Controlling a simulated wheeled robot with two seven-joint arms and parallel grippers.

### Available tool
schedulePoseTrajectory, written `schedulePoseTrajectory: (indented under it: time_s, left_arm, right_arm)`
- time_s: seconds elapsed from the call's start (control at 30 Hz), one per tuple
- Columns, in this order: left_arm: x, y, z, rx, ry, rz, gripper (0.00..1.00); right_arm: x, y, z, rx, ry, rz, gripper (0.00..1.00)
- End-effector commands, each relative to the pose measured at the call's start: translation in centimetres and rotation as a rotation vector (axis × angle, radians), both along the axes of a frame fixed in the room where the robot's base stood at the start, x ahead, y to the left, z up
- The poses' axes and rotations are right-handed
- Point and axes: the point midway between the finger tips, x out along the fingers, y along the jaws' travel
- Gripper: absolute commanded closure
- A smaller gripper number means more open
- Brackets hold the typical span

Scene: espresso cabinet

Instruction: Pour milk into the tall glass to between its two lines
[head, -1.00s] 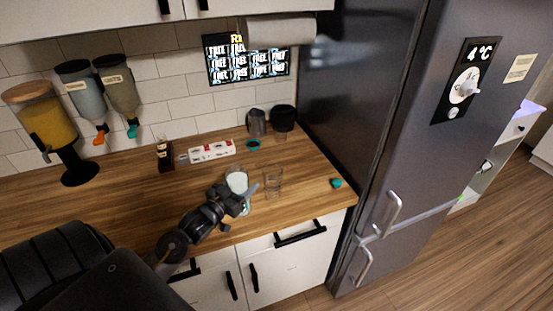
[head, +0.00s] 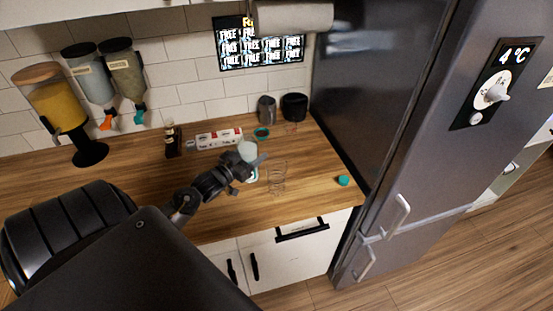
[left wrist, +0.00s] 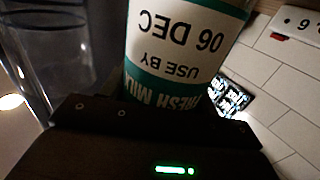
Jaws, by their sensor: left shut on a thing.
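My left gripper (head: 238,176) is shut on the milk bottle (head: 248,152), which has a white body and a teal band. In the left wrist view the bottle (left wrist: 180,45) fills the middle, with "FRESH MILK" and "USE BY 06 DEC" upside down in the picture. The tall clear glass (head: 278,178) stands on the counter just right of the gripper. Clear glass (left wrist: 50,60) also shows at the left of the wrist view. Its two lines and any milk inside cannot be made out. The bottle's exact tilt is hard to tell. My right gripper is out of view.
A teal cap (head: 343,181) lies near the counter's right end, by the fridge (head: 420,150). Behind are a white-and-red strip (head: 215,139), a teal ring (head: 262,133), a metal jug (head: 267,109), a dark container (head: 294,107) and a dark bottle (head: 172,140). The front-left counter is clear.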

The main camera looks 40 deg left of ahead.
Motion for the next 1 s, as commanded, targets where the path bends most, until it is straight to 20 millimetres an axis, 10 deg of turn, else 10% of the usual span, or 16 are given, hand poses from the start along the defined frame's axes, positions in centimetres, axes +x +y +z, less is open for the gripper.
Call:
schedulePoseTrajectory:
  time_s: [0.87,1.0]
  left_arm:
    - [0.1,-0.7,0.3,0.342,0.058,0.002,0.77]
    - [0.1,-0.9,3.1,0.413,0.067,0.002,0.77]
  right_arm:
    - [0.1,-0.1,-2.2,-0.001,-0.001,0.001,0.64]
    - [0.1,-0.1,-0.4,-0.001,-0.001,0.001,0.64]
